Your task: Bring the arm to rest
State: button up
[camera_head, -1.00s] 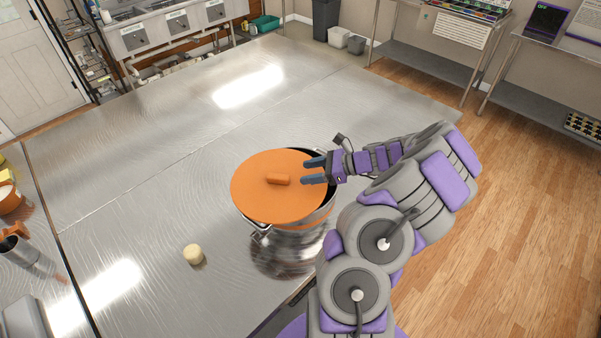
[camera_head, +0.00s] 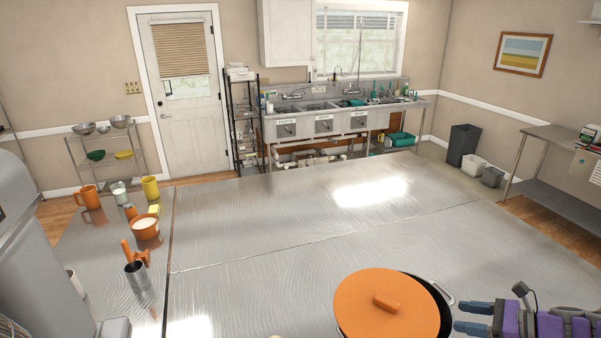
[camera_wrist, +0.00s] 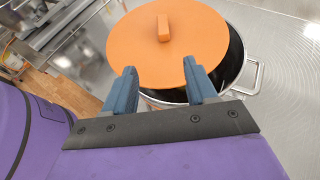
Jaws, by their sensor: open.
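My gripper (camera_head: 468,318) is at the lower right of the head view, just right of the pot. Its blue fingers are apart and empty; they also show in the wrist view (camera_wrist: 160,88). The orange lid (camera_head: 368,318) lies off-centre on the metal pot (camera_head: 440,295), leaving a dark gap on the right side. In the wrist view the lid (camera_wrist: 195,45) with its block handle is beyond my fingertips. I see no grip on it. Most of my arm is outside the head view.
The steel table (camera_head: 250,285) is largely clear beyond the pot. At the left are an orange bowl (camera_head: 145,228), a metal cup (camera_head: 137,275) and mugs. A three-basin sink (camera_head: 325,122) stands along the back wall, with a grey bin (camera_head: 462,145) to its right.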

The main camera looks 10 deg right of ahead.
jog(key=w+a+r+n+g+y+b, duration=0.1)
jog(key=w+a+r+n+g, duration=0.15)
jog(key=a, duration=0.35)
jog(key=w+a+r+n+g+b, duration=0.1)
jog(key=a+n, duration=0.2)
jog(key=a, duration=0.3)
jog(key=w+a+r+n+g+y+b, duration=0.1)
jog(key=w+a+n+g, duration=0.15)
jog(key=a, duration=0.35)
jog(key=s+a+n+g+h+b, duration=0.1)
jog(key=s+a+n+g+b, duration=0.15)
jog(key=a+n, duration=0.6)
jog(key=s+a+f+n+g+h+b, duration=0.25)
jog(key=s+a+n+h, duration=0.2)
jog(key=s+a, duration=0.7)
jog(key=s+f+n+h+b, duration=0.1)
jog(key=s+f+n+h, duration=0.1)
jog(key=s, duration=0.3)
jog(key=s+f+n+g+h+b, duration=0.1)
jog(key=s+f+n+h+b, duration=0.1)
jog(key=s+f+n+h, duration=0.1)
jog(key=s+n, duration=0.1)
jog(key=s, duration=0.1)
jog(key=shift+s+a+n, duration=0.25)
jog(key=shift+s+n, duration=0.05)
jog(key=shift+n, duration=0.1)
jog(key=shift+d, duration=0.2)
